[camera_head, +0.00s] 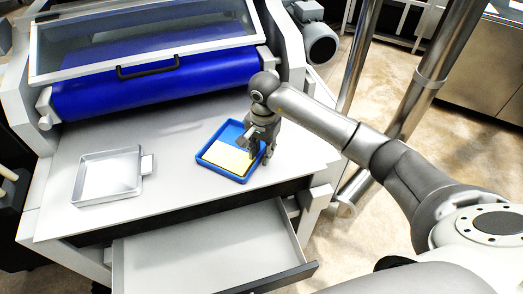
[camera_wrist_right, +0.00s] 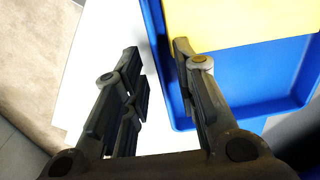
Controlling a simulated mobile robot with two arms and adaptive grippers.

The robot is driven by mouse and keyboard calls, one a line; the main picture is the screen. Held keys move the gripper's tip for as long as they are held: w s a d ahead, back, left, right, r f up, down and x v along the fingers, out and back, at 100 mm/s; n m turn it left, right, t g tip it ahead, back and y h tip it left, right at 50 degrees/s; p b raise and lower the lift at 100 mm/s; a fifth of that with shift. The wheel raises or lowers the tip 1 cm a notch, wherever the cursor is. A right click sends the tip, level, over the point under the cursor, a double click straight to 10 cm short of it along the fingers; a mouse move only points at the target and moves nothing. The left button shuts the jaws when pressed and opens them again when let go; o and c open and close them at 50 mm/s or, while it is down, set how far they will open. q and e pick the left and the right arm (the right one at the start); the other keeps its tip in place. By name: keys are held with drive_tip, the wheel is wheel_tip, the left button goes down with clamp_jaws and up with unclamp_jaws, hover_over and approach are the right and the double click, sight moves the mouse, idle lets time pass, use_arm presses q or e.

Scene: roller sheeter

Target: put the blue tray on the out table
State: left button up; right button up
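The blue tray (camera_head: 212,160) lies on the light table plate (camera_head: 185,125) in front of the roller machine, with a flat yellow piece (camera_head: 228,158) in it. My right gripper (camera_head: 264,155) is at the tray's right side. In the right wrist view its fingers (camera_wrist_right: 160,85) are apart. The wall of the blue tray (camera_wrist_right: 280,112) runs between them, one finger over the inside and one outside; they do not look closed on it. Dark parts at the left edge of the head view may be my left gripper; its fingers are unclear.
A pale metal tray (camera_head: 77,180) with a side tab lies left on the same plate. The blue roller (camera_head: 150,85) and its framed clear guard (camera_head: 150,40) stand behind. An open drawer (camera_head: 210,250) juts out below the front edge. The plate between the trays is clear.

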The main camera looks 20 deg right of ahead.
wheel_tip(320, 180, up, 12)
drive_tip(key=b, duration=0.4)
drive_tip(key=shift+s, duration=0.15)
